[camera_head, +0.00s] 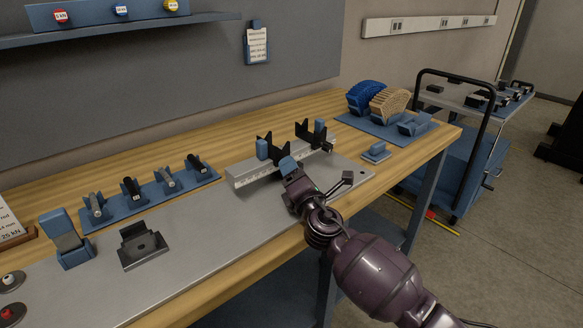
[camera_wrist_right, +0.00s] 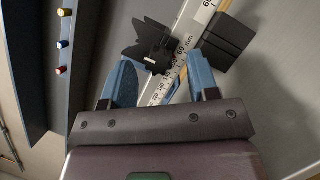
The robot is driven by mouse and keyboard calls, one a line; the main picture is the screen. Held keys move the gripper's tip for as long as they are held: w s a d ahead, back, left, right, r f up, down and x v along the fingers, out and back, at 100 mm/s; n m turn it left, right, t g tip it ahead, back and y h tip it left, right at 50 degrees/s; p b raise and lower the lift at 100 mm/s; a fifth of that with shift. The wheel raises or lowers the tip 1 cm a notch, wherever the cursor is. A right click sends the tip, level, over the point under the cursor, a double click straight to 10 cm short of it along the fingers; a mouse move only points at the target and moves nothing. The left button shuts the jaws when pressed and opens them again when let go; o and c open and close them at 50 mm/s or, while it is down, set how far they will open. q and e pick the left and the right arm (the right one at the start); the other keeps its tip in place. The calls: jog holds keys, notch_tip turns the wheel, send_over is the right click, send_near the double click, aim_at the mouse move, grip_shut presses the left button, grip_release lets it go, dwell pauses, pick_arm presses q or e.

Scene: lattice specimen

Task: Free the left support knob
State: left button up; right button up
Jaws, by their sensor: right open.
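The steel rail with a millimetre scale (camera_head: 246,178) lies on the bench plate and carries two black notched supports. The left support (camera_head: 268,149) is near my right gripper (camera_head: 288,166); the right support (camera_head: 310,134) stands further along the rail. In the wrist view, my right gripper (camera_wrist_right: 161,72) is open, its blue fingers on either side of the scale (camera_wrist_right: 160,92). A black notched support (camera_wrist_right: 149,43) shows ahead of the fingers. I cannot make out the left support knob; my gripper may hide it. My left gripper is not in view.
Blue holders with dark parts (camera_head: 150,194) and a black block (camera_head: 141,245) stand left. A blue mat (camera_head: 390,130) with lattice pieces is at the far end. The front plate is largely clear.

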jog(key=v, duration=0.9)
jog(key=shift+s+d+p, duration=0.1)
jog(key=shift+s+p, duration=0.1)
jog(key=shift+p, duration=0.15)
dwell(0.9)
jog(key=shift+f, duration=0.1)
